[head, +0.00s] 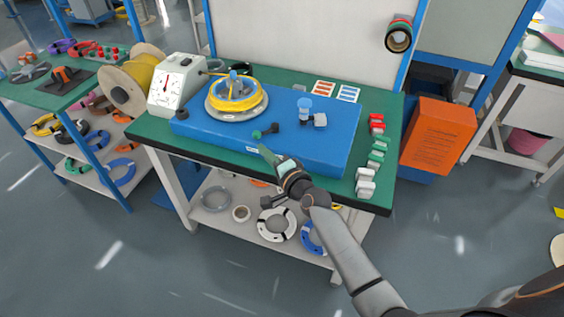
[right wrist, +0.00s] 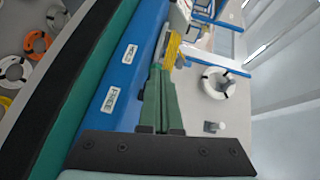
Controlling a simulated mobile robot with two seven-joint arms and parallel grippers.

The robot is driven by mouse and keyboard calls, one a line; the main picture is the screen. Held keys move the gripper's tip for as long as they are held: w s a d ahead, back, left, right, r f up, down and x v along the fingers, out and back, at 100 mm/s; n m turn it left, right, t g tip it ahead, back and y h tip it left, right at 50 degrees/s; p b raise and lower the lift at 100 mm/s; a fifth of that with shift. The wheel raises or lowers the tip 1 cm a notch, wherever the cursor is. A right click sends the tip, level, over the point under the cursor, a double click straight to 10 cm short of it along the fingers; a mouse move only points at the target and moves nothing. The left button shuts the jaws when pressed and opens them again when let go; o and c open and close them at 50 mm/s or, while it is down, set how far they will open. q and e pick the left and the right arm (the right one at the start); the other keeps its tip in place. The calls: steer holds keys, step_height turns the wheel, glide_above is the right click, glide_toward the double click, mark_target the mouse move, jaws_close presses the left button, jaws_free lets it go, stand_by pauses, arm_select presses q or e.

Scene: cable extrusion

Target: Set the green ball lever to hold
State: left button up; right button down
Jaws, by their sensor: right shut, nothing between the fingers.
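The green ball lever (head: 257,134) is on the front part of the blue machine base (head: 190,131). Its green ball points left from a dark pivot. My right gripper (head: 264,151) is shut and empty, its tips just in front of and slightly right of the ball; I cannot tell whether they touch it. In the right wrist view the shut green fingers (right wrist: 158,100) reach along the blue base. The lever is not clearly visible there. Two white labels (right wrist: 109,100) are on the base's front face, too small to read. My left gripper is not in view.
A yellow cable coil (head: 238,103) sits on a round platform on the base. A gauge box (head: 176,84) stands left. A blue-topped fixture (head: 304,110) rises right of the lever. Red, green and white blocks (head: 377,144) line the table's right side. Cable rings lie on the shelf below.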

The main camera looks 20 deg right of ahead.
steer(key=v, duration=0.7)
steer(key=shift+s+p, duration=0.25)
steer(key=shift+p, duration=0.05)
steer(key=shift+d, duration=0.1)
